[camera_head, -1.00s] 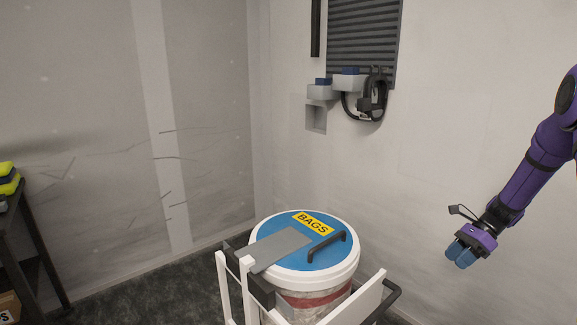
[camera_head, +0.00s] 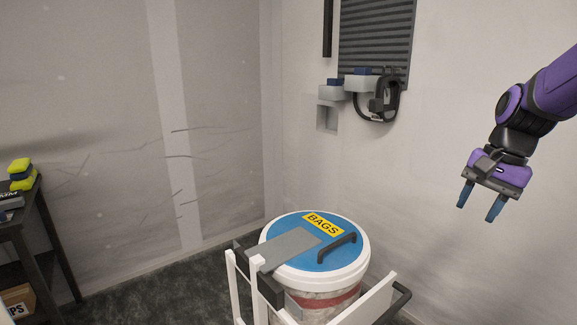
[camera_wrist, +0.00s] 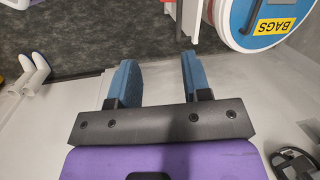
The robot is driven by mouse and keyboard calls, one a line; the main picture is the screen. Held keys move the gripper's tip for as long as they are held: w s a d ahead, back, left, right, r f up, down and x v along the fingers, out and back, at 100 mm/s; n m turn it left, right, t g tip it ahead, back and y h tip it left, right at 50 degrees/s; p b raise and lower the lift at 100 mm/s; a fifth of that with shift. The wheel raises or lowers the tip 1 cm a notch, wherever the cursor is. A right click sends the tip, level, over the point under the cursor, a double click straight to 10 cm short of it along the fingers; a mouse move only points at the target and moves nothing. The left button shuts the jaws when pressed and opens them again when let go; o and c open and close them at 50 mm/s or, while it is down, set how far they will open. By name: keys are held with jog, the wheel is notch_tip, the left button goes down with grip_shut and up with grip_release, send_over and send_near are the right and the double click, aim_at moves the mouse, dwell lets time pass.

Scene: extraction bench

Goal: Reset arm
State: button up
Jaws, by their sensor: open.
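My gripper (camera_head: 480,207) is at the right of the head view, on my purple arm, with its two blue fingers apart and pointing down. It hangs in the air in front of the pale wall, right of and higher than the white bucket in the picture. In the wrist view its fingers (camera_wrist: 158,82) are spread with nothing between them. No held object shows.
A white bucket (camera_head: 350,281) with a blue BAGS lid (camera_head: 291,229) stands in a white-framed cart (camera_head: 371,303). A dark louvred panel (camera_head: 375,40) and a black looped device (camera_head: 384,97) are on the wall. A dark shelf (camera_head: 42,232) is at left.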

jog(key=s+a+r+n+t+h, duration=0.1)
jog(key=s+n, duration=0.3)
jog(key=s, duration=0.4)
jog(key=s+a+r+n+t+h, duration=0.1)
jog(key=s+a+r+n+t, duration=0.2)
jog(key=s, duration=0.6)
jog(key=shift+a+r+n+t+h, duration=0.35)
jog(key=shift+r+n, duration=0.25)
jog(key=shift+n, duration=0.3)
dwell(0.6)
